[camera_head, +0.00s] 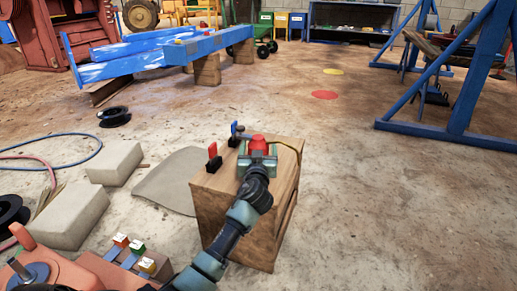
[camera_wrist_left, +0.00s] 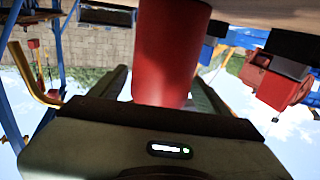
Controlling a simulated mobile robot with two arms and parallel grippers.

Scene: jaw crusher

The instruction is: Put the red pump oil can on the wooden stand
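The wooden stand (camera_head: 224,198) is a box-like block in the middle of the head view. The red pump oil can (camera_head: 258,144) shows over its top, between the fingers of my left gripper (camera_head: 257,158). In the left wrist view, which looks upside down, the red can body (camera_wrist_left: 168,50) is between the fingers of my left gripper (camera_wrist_left: 162,90). The stand's underside or top edge (camera_wrist_left: 265,10) crosses the upper right there. The can's base is hidden, so I cannot tell whether it touches the stand. Finger contact is unclear. My right gripper is out of view.
A red-handled part (camera_head: 213,158) and a blue-handled part (camera_head: 236,135) stand on the wooden stand, close to the can. Concrete blocks (camera_head: 75,215) lie to the left. A blue frame (camera_head: 470,75) stands at the right. The floor right of the stand is clear.

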